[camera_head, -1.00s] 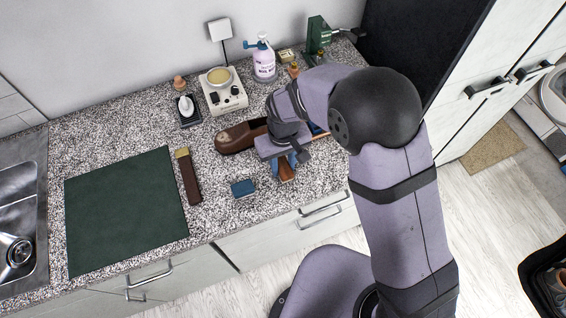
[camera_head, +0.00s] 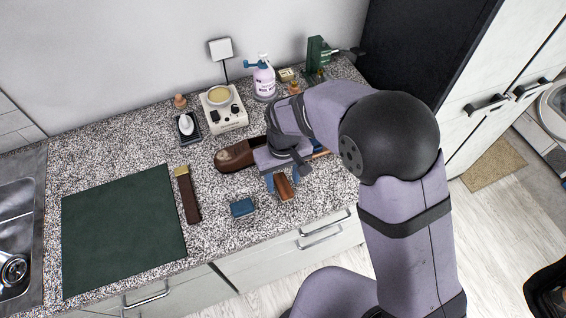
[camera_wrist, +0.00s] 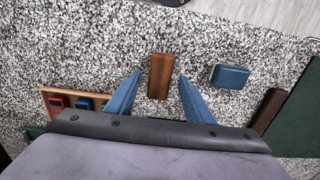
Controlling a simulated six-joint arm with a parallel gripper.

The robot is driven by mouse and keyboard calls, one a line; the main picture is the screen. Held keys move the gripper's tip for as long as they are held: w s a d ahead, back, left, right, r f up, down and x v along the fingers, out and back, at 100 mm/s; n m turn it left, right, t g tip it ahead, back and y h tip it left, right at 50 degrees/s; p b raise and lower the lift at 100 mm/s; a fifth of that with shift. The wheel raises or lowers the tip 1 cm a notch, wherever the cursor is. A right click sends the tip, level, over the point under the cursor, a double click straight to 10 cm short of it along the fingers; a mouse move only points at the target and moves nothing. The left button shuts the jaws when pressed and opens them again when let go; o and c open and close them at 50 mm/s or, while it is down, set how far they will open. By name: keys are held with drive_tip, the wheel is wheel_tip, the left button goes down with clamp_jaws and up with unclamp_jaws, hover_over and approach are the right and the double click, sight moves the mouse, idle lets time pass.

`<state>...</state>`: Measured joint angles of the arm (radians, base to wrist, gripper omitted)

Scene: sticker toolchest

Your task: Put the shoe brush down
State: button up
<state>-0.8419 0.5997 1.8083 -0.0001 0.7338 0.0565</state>
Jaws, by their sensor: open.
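The shoe brush (camera_head: 284,187) has a brown wooden back and lies on the speckled counter near its front edge. In the wrist view the brush (camera_wrist: 160,76) lies between and beyond the two blue fingertips, with a gap on each side. My gripper (camera_wrist: 159,80) is open and holds nothing. In the head view my gripper (camera_head: 283,180) is over the counter, right at the brush, and partly hides it.
A brown shoe (camera_head: 234,157) lies behind my gripper. A blue block (camera_head: 243,208) and a dark brown strip-like tool (camera_head: 188,197) are to the left, then a green mat (camera_head: 122,232). A tray of coloured tins (camera_wrist: 75,92) is near my gripper. Bottles and a white device (camera_head: 224,112) stand behind.

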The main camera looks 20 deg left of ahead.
sight(283, 185)
wheel_tip(283, 185, up, 10)
drive_tip(key=b, duration=0.2)
drive_tip(key=shift+f, duration=0.25)
drive_tip(key=w+d+f+m, duration=0.2)
drive_tip(key=d+m, duration=0.3)
drive_tip(key=d, duration=1.4)
drive_tip(key=s+d+f+m, duration=0.3)
drive_tip(key=s+d, duration=0.5)
drive_tip(key=d, duration=0.4)
drive_tip(key=shift+s+d+f+m, duration=0.25)
drive_tip(key=shift+d+m, duration=0.15)
drive_tip(key=shift+m, duration=0.1)
drive_tip(key=shift+o, duration=0.6)
drive_tip(key=shift+w, duration=0.1)
